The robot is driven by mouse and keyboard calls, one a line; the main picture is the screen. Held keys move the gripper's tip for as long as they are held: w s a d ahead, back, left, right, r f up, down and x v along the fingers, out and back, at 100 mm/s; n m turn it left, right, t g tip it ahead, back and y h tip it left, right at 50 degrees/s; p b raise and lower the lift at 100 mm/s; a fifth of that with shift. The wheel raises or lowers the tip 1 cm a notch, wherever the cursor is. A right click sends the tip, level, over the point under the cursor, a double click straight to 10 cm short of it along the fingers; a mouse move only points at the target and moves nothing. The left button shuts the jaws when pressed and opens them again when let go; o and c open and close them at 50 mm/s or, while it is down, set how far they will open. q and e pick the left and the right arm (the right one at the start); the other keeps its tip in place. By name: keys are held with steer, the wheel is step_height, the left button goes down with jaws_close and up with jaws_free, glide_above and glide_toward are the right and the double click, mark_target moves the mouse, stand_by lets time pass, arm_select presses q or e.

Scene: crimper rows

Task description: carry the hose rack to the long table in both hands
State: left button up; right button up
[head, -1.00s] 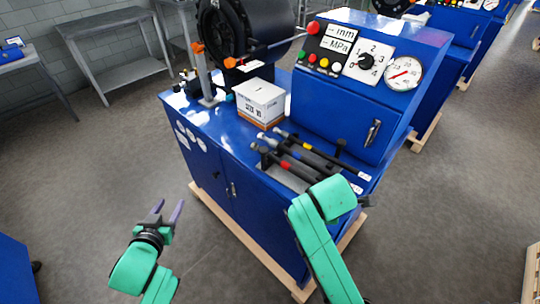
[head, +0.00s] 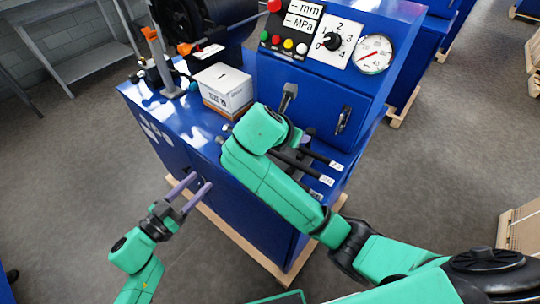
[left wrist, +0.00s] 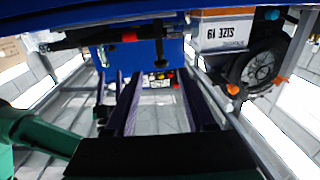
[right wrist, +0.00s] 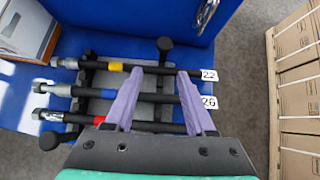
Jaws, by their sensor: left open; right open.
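The hose rack (right wrist: 90,77) lies on top of the blue machine cabinet. In the head view my right arm hides much of the rack (head: 290,160). My right gripper (right wrist: 160,72) is open above the hoses, fingers pointing across them. My left gripper (head: 201,182) is open and empty, apart from the rack, beside the cabinet's front. In the left wrist view, a red-banded hose (left wrist: 128,37) shows beyond its fingers.
A white box (head: 224,88) stands on the cabinet beside the rack. The control housing (head: 310,100) with dial and gauge rises behind it. A grey metal table (head: 85,62) stands at the far left; I cannot tell if it is the long table. Cartons (right wrist: 300,90) sit at right.

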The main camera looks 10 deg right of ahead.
arm_select(q)
steer(key=x, duration=1.4)
arm_select(e)
steer(key=x, duration=1.4)
steer(key=shift+s+d, duration=0.15)
steer(key=shift+d, duration=0.2)
arm_select(q)
steer(key=shift+s, duration=0.1)
steer(key=shift+a, duration=0.1)
jaws_close()
arm_select(e)
jaws_close()
arm_select(q)
steer(key=shift+a+f, duration=0.1)
arm_select(e)
steer(key=shift+d+r, duration=0.1)
steer(key=shift+r, duration=0.1)
